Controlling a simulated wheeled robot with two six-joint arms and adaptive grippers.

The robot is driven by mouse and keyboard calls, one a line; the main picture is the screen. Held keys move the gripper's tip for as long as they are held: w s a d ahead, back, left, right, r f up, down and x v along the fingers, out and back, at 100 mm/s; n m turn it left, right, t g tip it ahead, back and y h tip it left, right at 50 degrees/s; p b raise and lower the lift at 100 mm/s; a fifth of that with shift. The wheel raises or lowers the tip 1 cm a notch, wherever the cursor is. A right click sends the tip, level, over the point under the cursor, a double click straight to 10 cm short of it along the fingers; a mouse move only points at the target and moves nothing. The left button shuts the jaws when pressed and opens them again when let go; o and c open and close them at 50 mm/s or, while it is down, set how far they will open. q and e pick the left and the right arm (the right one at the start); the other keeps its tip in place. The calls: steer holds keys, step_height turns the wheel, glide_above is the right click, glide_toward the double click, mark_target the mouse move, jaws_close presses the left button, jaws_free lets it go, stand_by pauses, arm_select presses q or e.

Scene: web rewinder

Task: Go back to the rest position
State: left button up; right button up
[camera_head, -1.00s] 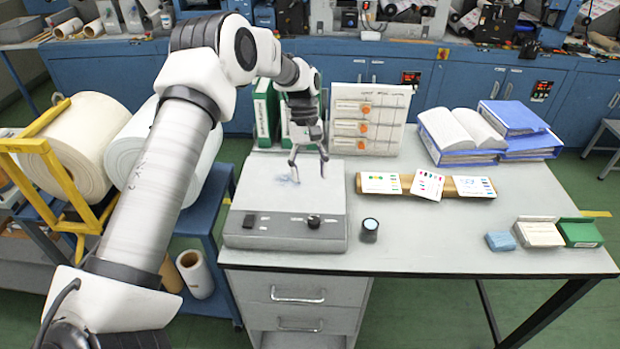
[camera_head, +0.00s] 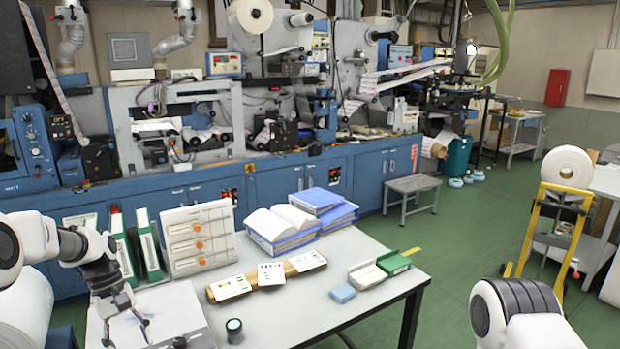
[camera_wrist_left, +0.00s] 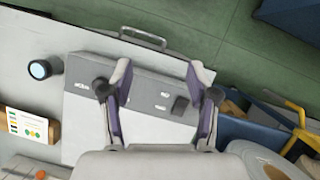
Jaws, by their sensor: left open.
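My left gripper (camera_head: 127,331) is at the lower left of the head view, pointing down over the flat grey device (camera_head: 180,315) on the table. Its fingers are apart with nothing between them. In the left wrist view, the open left gripper (camera_wrist_left: 160,75) has the device's control panel (camera_wrist_left: 150,88) beyond its fingertips. I cannot tell how high above the device it is. A white and black link of my right arm shows at the lower right of the head view; the right gripper is out of the frame.
A yellow-framed roll cart (camera_head: 550,235) stands right. Green floor (camera_head: 445,250) is open between.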

arm_select(q)
steer(key=s+d+f+m+g+b, duration=0.1)
steer(key=s+d+f+g, duration=0.15)
steer(key=s+f, duration=0.45)
steer(key=s+d+f+g+y+b, duration=0.1)
steer(key=s+d+f+b, duration=0.1)
steer(key=s+d+f, duration=0.35)
steer(key=s+d+f+m+g+b, duration=0.1)
steer(key=s+d+f, duration=0.1)
steer(key=s+f, duration=0.65)
steer(key=s+d+f+m+t+y+b, duration=0.1)
steer(key=s+d+f+m+t, duration=0.2)
steer(key=s, duration=0.5)
steer(key=s+f+m+y, duration=0.1)
steer(key=s+f+m, duration=0.1)
steer(key=s+f, duration=0.45)
steer(key=w+t, duration=0.1)
steer(key=w+r+m+t, duration=0.1)
steer(key=t, duration=0.1)
steer(key=w+r+m+t, duration=0.1)
steer(key=shift+w+a+t, duration=0.15)
steer(key=shift+w+t, duration=0.1)
steer(key=shift+w, duration=0.1)
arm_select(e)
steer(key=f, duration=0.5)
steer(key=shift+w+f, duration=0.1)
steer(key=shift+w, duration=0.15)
